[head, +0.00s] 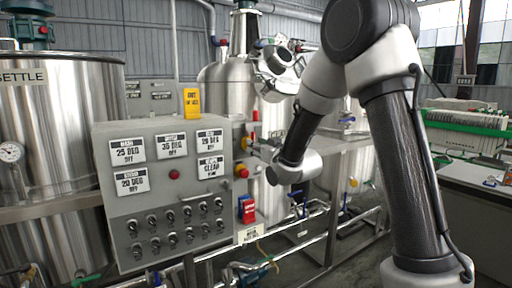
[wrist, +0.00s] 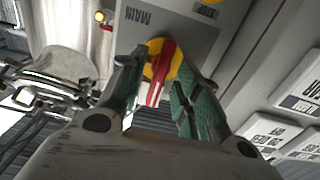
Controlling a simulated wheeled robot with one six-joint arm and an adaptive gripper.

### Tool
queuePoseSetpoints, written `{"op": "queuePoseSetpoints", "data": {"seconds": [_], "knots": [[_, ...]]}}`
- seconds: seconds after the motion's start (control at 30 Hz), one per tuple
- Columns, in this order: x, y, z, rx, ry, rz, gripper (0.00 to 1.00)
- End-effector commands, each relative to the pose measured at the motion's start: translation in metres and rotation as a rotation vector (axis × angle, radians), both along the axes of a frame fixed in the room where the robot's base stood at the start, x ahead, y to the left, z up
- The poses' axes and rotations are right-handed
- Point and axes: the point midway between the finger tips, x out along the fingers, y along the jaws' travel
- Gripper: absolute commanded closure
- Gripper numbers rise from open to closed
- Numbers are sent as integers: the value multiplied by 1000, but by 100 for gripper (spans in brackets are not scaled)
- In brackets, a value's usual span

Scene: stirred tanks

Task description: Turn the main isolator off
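The main isolator is a red handle (wrist: 161,72) on a yellow disc (wrist: 174,51), on a grey panel face labelled MAIN (wrist: 140,15) in the wrist view. The handle lies between the two fingers of my gripper (wrist: 160,98), with visible gaps to both. My gripper is open; I cannot tell how deep the handle sits between the fingertips. In the head view my gripper (head: 260,145) is at the right side of the grey control box, and the yellow isolator disc (head: 245,143) shows only partly beside it.
The grey control box (head: 120,225) carries labels and several knobs. A red-and-yellow button (head: 241,172) is below the isolator, and a red box (head: 247,209) hangs lower. Steel tanks (head: 75,105) and pipes surround the box.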

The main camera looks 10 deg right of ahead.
Motion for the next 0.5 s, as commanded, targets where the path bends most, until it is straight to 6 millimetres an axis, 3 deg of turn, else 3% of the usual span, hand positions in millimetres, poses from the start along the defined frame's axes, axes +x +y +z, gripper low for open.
{"op": "queuePoseSetpoints", "data": {"seconds": [0.37,0.5], "knots": [[10,3,0,0,1,-1,67],[10,3,0,0,1,-1,89]]}}
